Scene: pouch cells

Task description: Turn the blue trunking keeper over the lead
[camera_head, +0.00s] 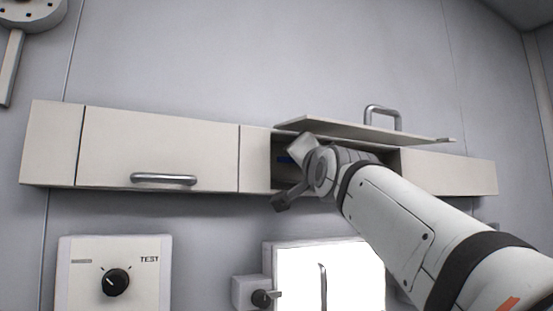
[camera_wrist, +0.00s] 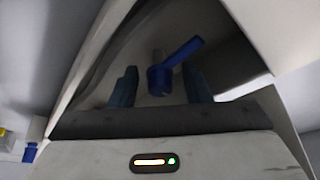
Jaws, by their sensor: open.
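The blue trunking keeper (camera_wrist: 176,68) shows in the wrist view, inside the dark opening. It has a round hub with a flat arm slanting up to the right.
The trunking's raised flap (camera_head: 350,129) with its metal handle stands open above my arm. A closed cover (camera_head: 160,150) lies to the left. A TEST knob panel (camera_head: 115,275) and a bright white panel (camera_head: 300,270) are below. The opening's walls closely flank my gripper.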

